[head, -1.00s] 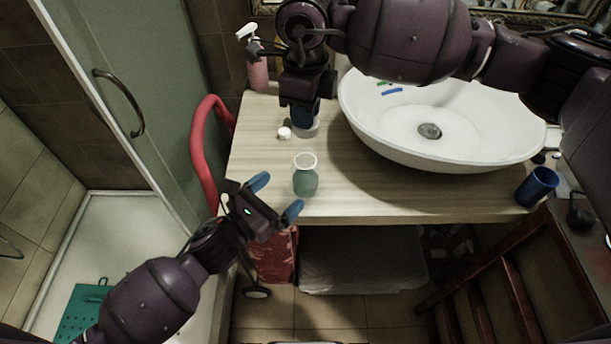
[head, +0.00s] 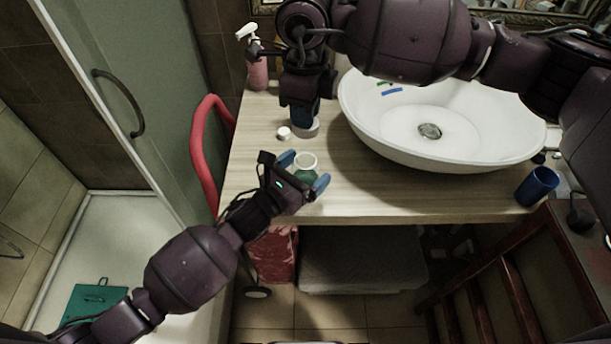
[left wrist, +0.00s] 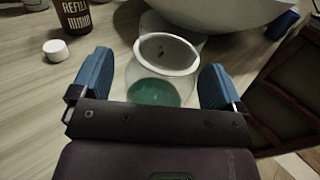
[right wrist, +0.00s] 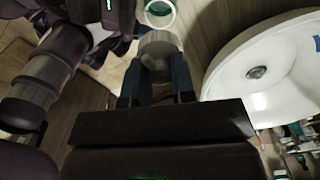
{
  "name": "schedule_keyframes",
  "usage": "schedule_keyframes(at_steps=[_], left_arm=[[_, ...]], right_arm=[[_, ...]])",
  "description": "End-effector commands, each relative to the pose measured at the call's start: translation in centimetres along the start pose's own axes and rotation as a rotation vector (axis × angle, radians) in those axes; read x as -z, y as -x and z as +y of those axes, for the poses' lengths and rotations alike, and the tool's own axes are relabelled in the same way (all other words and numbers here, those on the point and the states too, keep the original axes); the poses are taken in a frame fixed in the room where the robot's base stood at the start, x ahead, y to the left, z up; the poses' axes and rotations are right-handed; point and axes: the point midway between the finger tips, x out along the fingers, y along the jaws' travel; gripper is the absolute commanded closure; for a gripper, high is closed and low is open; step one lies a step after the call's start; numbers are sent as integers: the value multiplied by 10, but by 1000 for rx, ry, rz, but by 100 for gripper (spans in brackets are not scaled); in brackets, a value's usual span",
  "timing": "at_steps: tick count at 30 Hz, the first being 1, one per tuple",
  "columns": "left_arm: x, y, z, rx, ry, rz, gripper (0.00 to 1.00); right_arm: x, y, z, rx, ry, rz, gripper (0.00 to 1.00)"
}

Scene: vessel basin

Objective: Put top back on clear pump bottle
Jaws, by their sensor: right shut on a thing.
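The clear pump bottle (head: 306,165) stands upright near the counter's front edge, its round mouth open and greenish contents low inside. It also shows in the left wrist view (left wrist: 155,88). My left gripper (head: 303,172) is open, with one blue finger on each side of the bottle; I cannot tell whether they touch it.
A small white cap (head: 284,133) lies left of the right gripper. A brown refill bottle (left wrist: 73,14) stands behind the cap. The white basin (head: 440,150) fills the counter's right, with a blue cup (head: 537,186) near its edge. A pink spray bottle (head: 257,74) stands back left.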

Motion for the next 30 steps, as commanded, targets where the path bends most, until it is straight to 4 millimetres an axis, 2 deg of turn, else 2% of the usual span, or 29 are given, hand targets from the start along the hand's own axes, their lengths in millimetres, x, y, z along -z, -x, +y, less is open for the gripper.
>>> schedule_keyframes(at_steps=[1,2,14,20,30], left_arm=[[0,0,0,0,0,0,13],[0,0,0,0,0,0,17],[0,0,0,0,0,0,79],[0,0,0,0,0,0,79],[0,0,0,0,0,0,79]], right_arm=[[0,0,0,0,0,0,98],[0,0,0,0,0,0,98],[0,0,0,0,0,0,98],[0,-8,0,-1,0,2,98],[0,-47,0,-1,-1,1,98]])
